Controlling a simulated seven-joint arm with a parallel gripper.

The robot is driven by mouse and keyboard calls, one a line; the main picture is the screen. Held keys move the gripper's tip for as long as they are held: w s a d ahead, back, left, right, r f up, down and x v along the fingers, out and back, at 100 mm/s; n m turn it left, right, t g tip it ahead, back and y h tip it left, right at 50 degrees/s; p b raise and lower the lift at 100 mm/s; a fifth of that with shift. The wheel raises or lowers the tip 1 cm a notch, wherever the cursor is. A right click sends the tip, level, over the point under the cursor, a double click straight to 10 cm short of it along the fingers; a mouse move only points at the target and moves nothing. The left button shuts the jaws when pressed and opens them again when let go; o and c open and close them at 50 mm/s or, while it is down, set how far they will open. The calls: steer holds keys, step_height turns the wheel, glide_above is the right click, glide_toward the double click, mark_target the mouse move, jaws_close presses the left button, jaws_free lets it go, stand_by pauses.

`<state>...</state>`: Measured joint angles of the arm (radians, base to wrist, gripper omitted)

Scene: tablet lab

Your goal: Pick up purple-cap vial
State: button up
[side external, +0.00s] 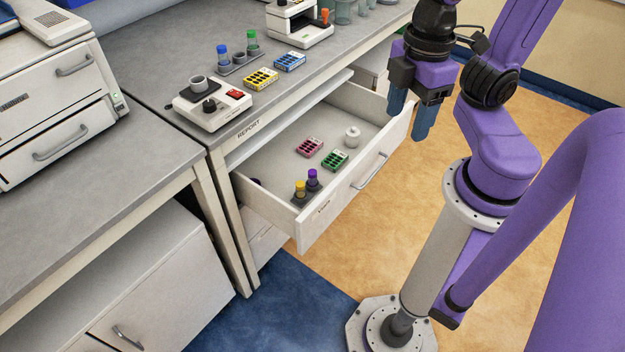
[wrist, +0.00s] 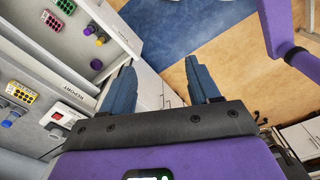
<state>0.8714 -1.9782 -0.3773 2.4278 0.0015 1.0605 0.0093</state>
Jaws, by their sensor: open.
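The purple-cap vial also shows in the wrist view (wrist: 102,39), at the upper left. My gripper (side external: 410,110) is open and empty, with its blue fingers pointing down near the drawer's far right end, well apart from the vial. In the wrist view my gripper (wrist: 160,72) has a wide gap between its fingers, with the floor and cabinet front behind.
A dark purple round thing (side external: 256,182) is partly hidden by the drawer wall. The bench above holds a hotplate-like device (side external: 212,106) and blue- and green-cap vials.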

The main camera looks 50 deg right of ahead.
steer(key=w+d+r+m+g+y, duration=0.1)
steer(key=w+d+m+g+y, duration=0.2)
steer(key=w+m, duration=0.7)
steer(key=w+d+r+m+g+y, duration=0.2)
steer(key=w+d+m+y, duration=0.15)
steer(key=w+m, duration=0.65)
steer(key=w+d+f+m+t+y, duration=0.1)
steer(key=w+d+m+t+y, duration=0.4)
steer(key=d, duration=0.6)
steer(key=w+d+m+t+y, duration=0.1)
steer(key=d+m+t+y, duration=0.1)
steer(key=d+m, duration=0.65)
steer(key=n, duration=0.1)
glide_toward(316, 171)
steer(key=shift+h, duration=0.35)
steer(key=x, duration=1.1)
steer(key=shift+w, duration=0.2)
steer(key=shift+c, duration=0.2)
